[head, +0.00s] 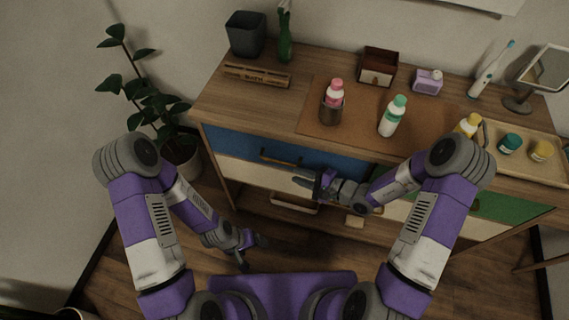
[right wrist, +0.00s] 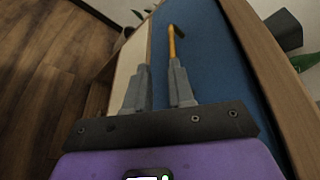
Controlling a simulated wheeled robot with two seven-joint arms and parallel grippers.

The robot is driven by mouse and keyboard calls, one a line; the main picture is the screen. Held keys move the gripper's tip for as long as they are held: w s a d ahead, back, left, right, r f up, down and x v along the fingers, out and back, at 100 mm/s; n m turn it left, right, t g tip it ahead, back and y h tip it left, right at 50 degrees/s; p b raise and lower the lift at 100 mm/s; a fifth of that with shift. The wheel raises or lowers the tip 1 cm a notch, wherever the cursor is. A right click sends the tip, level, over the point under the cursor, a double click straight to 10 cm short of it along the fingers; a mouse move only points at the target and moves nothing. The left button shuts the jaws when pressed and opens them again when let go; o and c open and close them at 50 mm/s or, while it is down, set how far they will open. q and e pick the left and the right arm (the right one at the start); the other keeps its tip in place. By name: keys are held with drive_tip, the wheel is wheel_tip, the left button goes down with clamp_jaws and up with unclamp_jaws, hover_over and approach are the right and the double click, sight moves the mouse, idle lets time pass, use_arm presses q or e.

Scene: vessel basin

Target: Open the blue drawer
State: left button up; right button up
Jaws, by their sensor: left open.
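The blue drawer (head: 236,148) is at the upper left of the wooden cabinet's front and looks shut. It has a long brass-coloured handle (head: 278,161), also seen in the right wrist view (right wrist: 173,42). My right gripper (head: 303,181) is in front of the cabinet near the handle's right end. In the right wrist view its fingers (right wrist: 160,70) stand apart with a gap, and the handle's near end lies by the right fingertip. I cannot tell whether they touch. My left gripper (head: 245,251) is open and empty, low over the floor in front of the cabinet.
A white drawer (head: 241,174) lies below the blue one, and a green drawer (head: 500,209) is at the right. Bottles, boxes and a tray (head: 555,171) stand on the cabinet top. A potted plant (head: 180,157) stands left of the cabinet.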

sight(284, 163)
drive_tip(key=shift+m+t, duration=0.3)
drive_tip(key=shift+t, duration=0.2)
drive_tip(key=x, duration=0.2)
drive_tip(key=w+b+x, duration=0.1)
drive_tip(key=x, duration=0.2)
drive_tip(key=d+b+x, duration=0.1)
drive_tip(key=x, duration=0.1)
drive_tip(key=shift+w+a+r, duration=0.2)
drive_tip(key=shift+w+a, duration=0.05)
drive_tip(key=shift+w, duration=0.1)
clamp_jaws()
